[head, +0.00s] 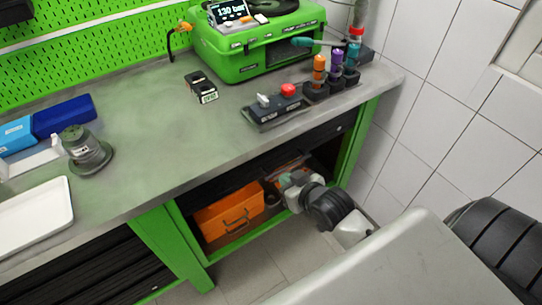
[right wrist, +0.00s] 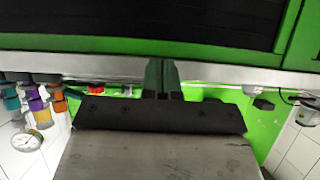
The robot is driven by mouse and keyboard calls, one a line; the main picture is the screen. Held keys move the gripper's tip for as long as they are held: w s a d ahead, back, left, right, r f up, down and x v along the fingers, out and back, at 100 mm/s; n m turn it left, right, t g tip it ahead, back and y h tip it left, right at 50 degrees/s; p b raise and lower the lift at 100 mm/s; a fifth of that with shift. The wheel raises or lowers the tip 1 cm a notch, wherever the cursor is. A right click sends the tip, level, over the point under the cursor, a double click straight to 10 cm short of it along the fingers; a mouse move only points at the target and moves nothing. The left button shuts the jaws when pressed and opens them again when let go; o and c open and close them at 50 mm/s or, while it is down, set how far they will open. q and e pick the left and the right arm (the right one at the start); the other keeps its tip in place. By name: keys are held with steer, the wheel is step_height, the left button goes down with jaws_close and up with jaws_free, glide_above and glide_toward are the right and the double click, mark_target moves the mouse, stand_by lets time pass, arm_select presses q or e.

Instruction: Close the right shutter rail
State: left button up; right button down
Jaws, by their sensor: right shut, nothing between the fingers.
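The right shutter (head: 222,183) is a black slatted panel under the bench top, in the right bay of the green frame. It covers the upper part of the bay, and the lower part is open. In the right wrist view a dark slatted surface (right wrist: 140,22) fills the top, beyond the pale bench edge. I cannot make out the rail itself clearly. My right gripper (head: 287,179) is in front of the open part of this bay. Its fingers (right wrist: 161,75) are shut and empty; contact with the shutter cannot be told. My left gripper is not in view.
An orange toolbox (head: 229,215) stands inside the open bay. The left bay has a black slatted front (head: 85,275). A green pump unit (head: 255,55), several bottles and a white tray (head: 38,218) are on the bench (head: 170,130). A tiled wall stands at right.

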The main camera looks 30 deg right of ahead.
steer(key=d, duration=0.1)
glide_above(271, 177)
steer(key=s, duration=0.3)
step_height(271, 177, down, 5)
steer(key=f, duration=0.2)
steer(key=w+a+f, duration=0.1)
steer(key=shift+w+g, duration=0.1)
steer(key=shift+g, duration=0.3)
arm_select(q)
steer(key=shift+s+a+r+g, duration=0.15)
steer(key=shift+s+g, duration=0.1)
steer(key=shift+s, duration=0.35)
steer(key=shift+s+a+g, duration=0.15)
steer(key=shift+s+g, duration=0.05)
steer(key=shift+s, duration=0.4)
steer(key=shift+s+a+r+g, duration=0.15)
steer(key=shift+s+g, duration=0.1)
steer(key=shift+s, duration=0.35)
arm_select(e)
steer(key=shift+w+f, duration=0.1)
steer(key=shift+f, duration=0.4)
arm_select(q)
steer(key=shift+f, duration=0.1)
arm_select(e)
steer(key=shift+f, duration=0.1)
